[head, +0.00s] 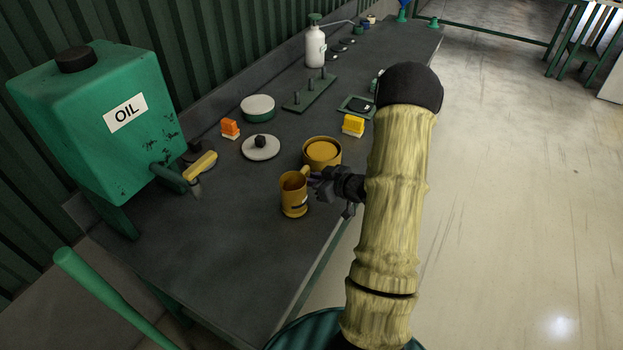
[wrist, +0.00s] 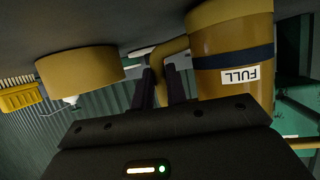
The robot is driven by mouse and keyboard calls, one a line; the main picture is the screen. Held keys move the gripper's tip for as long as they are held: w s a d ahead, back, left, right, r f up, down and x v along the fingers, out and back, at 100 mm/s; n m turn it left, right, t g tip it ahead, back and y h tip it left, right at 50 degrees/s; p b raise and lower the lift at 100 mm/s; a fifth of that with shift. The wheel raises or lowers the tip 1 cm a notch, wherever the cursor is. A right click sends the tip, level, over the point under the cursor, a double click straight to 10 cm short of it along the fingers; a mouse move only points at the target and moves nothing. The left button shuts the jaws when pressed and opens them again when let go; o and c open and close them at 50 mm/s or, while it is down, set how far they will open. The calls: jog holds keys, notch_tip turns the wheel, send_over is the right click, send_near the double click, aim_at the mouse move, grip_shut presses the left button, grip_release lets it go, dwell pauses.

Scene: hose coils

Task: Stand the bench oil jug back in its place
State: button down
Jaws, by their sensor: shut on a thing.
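The oil jug (head: 294,197) is a mustard-yellow, mug-shaped vessel with an open top and a side handle. It is upright at the bench's front edge side, left of my gripper (head: 316,184). In the wrist view, which is upside down, the jug (wrist: 232,75) has a dark band and a label reading FULL. My gripper's fingers (wrist: 163,88) are shut on its handle (wrist: 170,50). I cannot tell whether its base touches the bench (head: 235,255). A green tank (head: 95,125) labelled OIL, with a spout, stands at the left.
A round yellow tin (head: 321,153) stands just behind my gripper. A white lid with a black knob (head: 261,148), orange block (head: 230,129), yellow block (head: 353,125) and yellow-handled tool (head: 200,167) lie farther back. The near bench is clear.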

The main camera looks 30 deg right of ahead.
jog(key=shift+f, duration=0.1)
dwell(0.3)
jog(key=c, duration=1.3)
grip_release()
jog(key=shift+p+v, duration=1.65)
jog(key=shift+v, duration=2.3)
jog(key=shift+s, duration=0.1)
